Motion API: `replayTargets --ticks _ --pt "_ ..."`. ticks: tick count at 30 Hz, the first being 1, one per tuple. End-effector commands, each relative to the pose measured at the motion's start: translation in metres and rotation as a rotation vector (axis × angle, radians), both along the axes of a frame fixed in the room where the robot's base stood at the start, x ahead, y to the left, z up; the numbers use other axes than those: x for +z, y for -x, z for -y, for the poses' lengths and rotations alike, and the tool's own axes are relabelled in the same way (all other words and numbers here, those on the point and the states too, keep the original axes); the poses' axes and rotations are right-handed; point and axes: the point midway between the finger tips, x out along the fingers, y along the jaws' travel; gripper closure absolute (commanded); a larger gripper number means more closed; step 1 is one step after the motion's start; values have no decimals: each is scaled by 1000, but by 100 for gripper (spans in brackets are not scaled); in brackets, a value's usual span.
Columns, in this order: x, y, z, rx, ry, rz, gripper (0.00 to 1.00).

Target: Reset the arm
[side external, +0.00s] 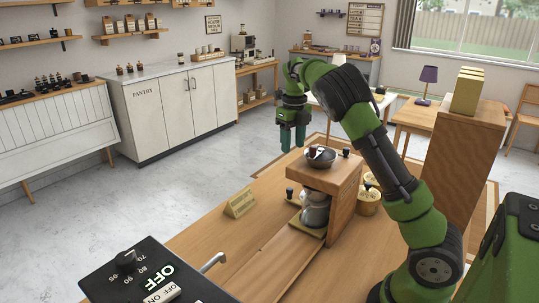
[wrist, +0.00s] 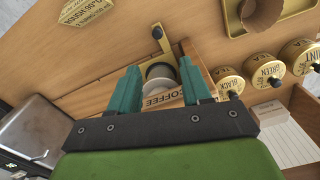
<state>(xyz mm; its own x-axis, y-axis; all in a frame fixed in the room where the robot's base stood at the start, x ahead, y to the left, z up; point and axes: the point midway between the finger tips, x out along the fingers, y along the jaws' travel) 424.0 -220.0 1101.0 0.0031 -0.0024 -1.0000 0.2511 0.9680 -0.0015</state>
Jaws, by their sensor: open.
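My gripper (side external: 292,137) is raised in the air above the wooden counter, near the wooden coffee stand (side external: 335,180), in the side view. Its green fingers point down and are apart, with nothing seen held between them. In the wrist view my gripper (wrist: 168,85) also shows open. The stand's edge marked COFFEE (wrist: 163,99) and a round pale-rimmed vessel (wrist: 160,72) appear between and beyond the fingers there. My green arm reaches up from the right and bends over toward the stand.
A dark bowl (side external: 320,158) sits on the stand, with a glass pot (side external: 315,210) inside it. Brass tins (side external: 368,200) stand beside it; labelled tins (wrist: 264,70) line the wrist view's right. A small sign (side external: 239,204) and a control box (side external: 150,275) are on the counter.

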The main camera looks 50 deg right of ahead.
Motion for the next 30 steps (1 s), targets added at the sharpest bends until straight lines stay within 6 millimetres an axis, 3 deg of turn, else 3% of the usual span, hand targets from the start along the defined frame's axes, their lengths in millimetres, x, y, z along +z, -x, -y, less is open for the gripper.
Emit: replayTargets --ticks 4,8,17,24,30 --pt "8 9 -12 150 -44 52 52" --pt "20 24 -37 451 -90 153 52" --pt "51 69 -123 1305 -2 414 52" --pt "69 127 -201 2119 354 531 52" --pt "63 170 -241 2651 732 431 52"
